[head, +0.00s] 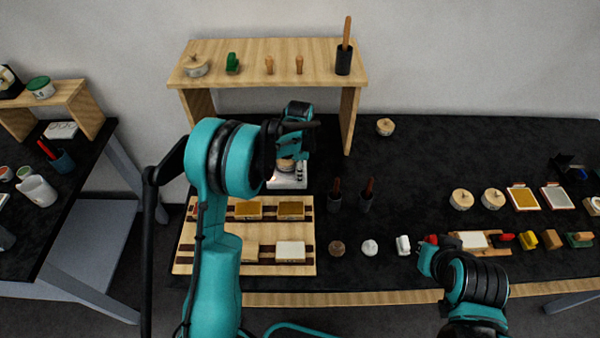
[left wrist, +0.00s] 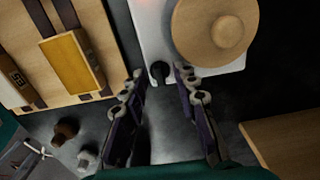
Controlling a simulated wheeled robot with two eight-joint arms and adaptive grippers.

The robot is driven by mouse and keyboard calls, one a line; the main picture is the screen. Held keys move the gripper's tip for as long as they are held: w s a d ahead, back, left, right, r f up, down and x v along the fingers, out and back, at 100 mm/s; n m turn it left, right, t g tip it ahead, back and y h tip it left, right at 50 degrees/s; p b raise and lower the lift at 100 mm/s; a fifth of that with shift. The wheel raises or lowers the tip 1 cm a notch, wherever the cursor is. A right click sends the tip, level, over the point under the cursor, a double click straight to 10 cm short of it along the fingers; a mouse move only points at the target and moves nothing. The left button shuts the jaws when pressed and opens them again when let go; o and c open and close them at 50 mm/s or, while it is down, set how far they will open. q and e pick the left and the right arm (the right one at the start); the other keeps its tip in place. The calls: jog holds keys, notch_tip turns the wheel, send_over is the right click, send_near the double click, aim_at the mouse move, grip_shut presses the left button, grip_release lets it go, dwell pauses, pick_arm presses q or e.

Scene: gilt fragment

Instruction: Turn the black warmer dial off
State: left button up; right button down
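The white warmer (left wrist: 150,30) stands under the wooden shelf, with a round wooden-lidded pot (left wrist: 214,28) on it and a faint red glow at its top edge. The black dial (left wrist: 160,68) is on the warmer's near edge. My left gripper (left wrist: 159,76) is open, its two fingertips on either side of the dial; I cannot tell whether they touch it. In the head view my left arm hides the dial and part of the warmer (head: 287,182). My right gripper (head: 428,252) is low at the right, near a red-ended item; its fingers are unclear.
The wooden shelf (head: 265,62) stands over the back.

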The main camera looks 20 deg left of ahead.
pick_arm(q)
grip_shut()
jog(key=shift+n, duration=0.3)
jog(key=n, duration=0.2)
jog(key=shift+n+b, duration=0.4)
jog(key=n, duration=0.3)
jog(key=shift+n+b, duration=0.3)
jog(key=shift+b, duration=0.05)
jog(key=n, duration=0.5)
jog(key=shift+b, duration=0.3)
jog(key=n, duration=0.5)
jog(key=shift+n, duration=0.4)
